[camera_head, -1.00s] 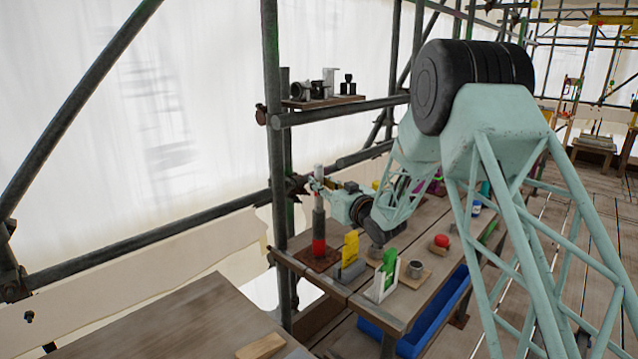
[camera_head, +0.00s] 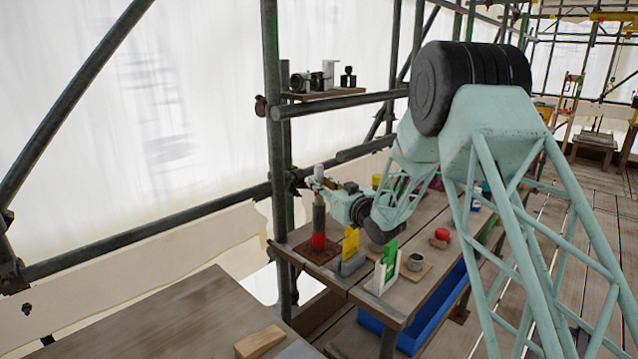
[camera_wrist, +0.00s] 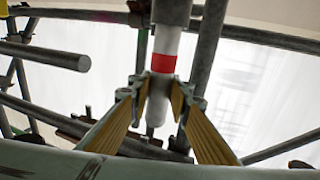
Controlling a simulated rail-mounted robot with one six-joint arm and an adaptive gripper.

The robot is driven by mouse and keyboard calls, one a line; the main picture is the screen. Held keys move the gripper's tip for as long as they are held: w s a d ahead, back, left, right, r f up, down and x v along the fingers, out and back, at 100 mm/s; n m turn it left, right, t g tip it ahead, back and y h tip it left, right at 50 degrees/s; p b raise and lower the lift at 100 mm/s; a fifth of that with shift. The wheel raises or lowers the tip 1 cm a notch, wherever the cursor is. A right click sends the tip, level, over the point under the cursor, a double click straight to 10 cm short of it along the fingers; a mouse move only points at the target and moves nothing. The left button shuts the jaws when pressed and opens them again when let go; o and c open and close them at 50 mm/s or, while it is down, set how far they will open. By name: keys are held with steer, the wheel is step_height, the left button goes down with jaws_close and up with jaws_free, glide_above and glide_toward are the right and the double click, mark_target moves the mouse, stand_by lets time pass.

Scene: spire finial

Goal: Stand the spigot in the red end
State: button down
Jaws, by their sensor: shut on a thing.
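The spigot (camera_head: 318,172) is a pale upright rod, held by my gripper (camera_head: 314,184) above a grey tube (camera_head: 319,212). The tube stands upright on a brown board, with a red band (camera_head: 318,240) near its foot. In the wrist view my gripper (camera_wrist: 161,92) is shut on the white spigot (camera_wrist: 157,108), with a finger on each side. A red ring (camera_wrist: 163,63) shows on the spigot beyond the fingers, close to the grey tube (camera_wrist: 172,10). The spigot and tube look in line; whether its end is inside the tube cannot be told.
A scaffold post (camera_head: 275,150) rises close left. A shelf with fittings (camera_head: 322,95) is above.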

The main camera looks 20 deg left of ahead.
mark_target(321, 198)
steer(key=shift+f+b, duration=1.15)
steer(key=shift+f, duration=0.9)
steer(key=c, duration=1.7)
jaws_free()
steer(key=shift+f+b, duration=0.65)
steer(key=shift+b, duration=0.2)
steer(key=shift+s+d, duration=0.1)
steer(key=shift+d, duration=0.05)
steer(key=shift+v, duration=4.25)
steer(key=shift+d, duration=0.1)
